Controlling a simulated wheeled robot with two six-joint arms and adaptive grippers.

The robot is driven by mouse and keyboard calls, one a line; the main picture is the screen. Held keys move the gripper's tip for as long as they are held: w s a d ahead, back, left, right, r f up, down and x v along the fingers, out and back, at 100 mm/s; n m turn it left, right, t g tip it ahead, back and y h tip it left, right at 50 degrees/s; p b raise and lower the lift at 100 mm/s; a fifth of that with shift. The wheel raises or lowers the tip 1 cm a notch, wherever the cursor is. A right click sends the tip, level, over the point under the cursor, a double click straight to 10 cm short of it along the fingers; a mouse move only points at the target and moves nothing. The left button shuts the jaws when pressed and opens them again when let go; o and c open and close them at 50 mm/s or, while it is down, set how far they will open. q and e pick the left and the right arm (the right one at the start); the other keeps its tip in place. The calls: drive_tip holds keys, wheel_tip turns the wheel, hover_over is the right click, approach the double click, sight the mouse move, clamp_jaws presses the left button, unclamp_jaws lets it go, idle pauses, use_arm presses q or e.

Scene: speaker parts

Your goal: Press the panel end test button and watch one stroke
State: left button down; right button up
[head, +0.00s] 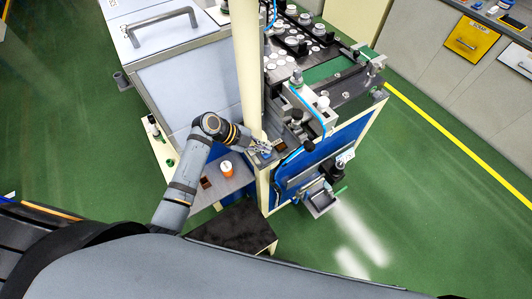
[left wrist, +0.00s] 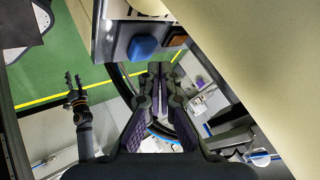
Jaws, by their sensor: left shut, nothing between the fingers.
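My left gripper (head: 264,152) is at the end panel (head: 254,161) on the near corner of the machine. In the left wrist view its fingers (left wrist: 158,70) are together and empty, just below the grey panel edge. A blue square button (left wrist: 142,47) and an orange-brown one (left wrist: 175,37) sit on that panel. The fingertips look close to them; I cannot tell if they touch. The button labels are not readable. My right gripper (left wrist: 74,80) shows at the left of the left wrist view, apart from the panel, its fingers spread and empty. It is not visible in the head view.
An orange-and-white cup (head: 227,168) stands on the grey side shelf. The machine top carries several white round parts (head: 290,58). Green floor (head: 440,190) is clear to the right, with a yellow line.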

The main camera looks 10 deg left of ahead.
idle(0.4)
use_arm(q)
drive_tip(key=shift+f+b, duration=0.45)
drive_tip(key=shift+f+b, duration=0.5)
drive_tip(key=shift+f, duration=0.05)
idle(0.5)
drive_tip(key=shift+r, duration=0.1)
drive_tip(key=shift+r+p, duration=0.65)
drive_tip(key=shift+r, duration=0.25)
drive_tip(key=shift+r+p, duration=1.85)
drive_tip(key=shift+r, duration=0.7)
drive_tip(key=shift+f, duration=0.1)
